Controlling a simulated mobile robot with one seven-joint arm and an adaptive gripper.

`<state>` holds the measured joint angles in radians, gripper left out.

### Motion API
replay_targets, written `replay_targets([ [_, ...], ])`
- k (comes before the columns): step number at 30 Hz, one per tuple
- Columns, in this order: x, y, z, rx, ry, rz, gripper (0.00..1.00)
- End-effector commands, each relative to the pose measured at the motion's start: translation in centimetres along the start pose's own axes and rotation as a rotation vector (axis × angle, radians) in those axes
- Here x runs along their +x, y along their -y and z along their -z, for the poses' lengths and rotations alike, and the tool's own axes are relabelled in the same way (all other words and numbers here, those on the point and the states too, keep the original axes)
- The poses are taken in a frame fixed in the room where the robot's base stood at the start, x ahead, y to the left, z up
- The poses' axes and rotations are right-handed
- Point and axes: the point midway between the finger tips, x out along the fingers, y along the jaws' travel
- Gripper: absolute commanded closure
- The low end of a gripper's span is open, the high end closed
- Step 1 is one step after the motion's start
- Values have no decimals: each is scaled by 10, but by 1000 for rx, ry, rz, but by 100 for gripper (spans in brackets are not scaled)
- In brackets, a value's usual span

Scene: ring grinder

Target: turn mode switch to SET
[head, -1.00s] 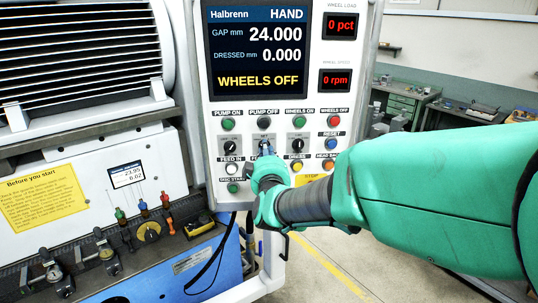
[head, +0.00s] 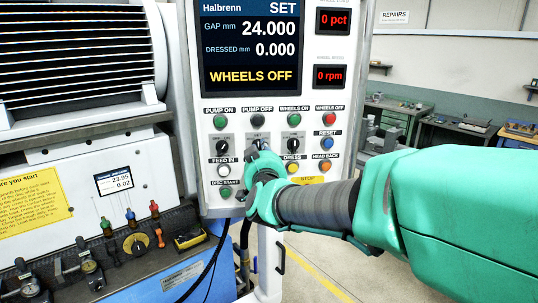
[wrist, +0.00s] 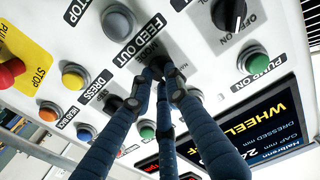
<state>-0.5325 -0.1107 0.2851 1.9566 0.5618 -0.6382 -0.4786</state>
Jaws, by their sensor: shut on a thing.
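The mode switch (wrist: 164,68) is a black rotary knob in the middle of the control panel (head: 208,160), in the middle of its row of three knobs. My gripper (head: 262,158) reaches in from the right and covers most of the switch in the head view. In the wrist view my gripper's dark blue fingers (wrist: 161,78) close around the knob. The fingers hide its pointer. The panel screen (head: 250,45) reads SET at its top right, with GAP 24.000, DRESSED 0.000 and WHEELS OFF.
Coloured push buttons and two other black knobs crowd around the switch, including an OFF/ON knob (wrist: 229,13). A red stop button (wrist: 10,72) on yellow lies at the wrist view's left edge. The grinder's levers (head: 130,218) stand at lower left. Floor is open at lower right.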

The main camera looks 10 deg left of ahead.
Motion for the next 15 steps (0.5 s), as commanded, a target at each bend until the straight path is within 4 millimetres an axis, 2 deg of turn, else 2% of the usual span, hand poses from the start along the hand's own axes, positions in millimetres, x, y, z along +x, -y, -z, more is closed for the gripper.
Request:
replay_targets([
  [12, 0, 0, 0, 11, 0, 0, 100],
  [13, 0, 0, 0, 11, 0, 0, 81],
  [15, 0, 0, 0, 11, 0, 0, 67],
])
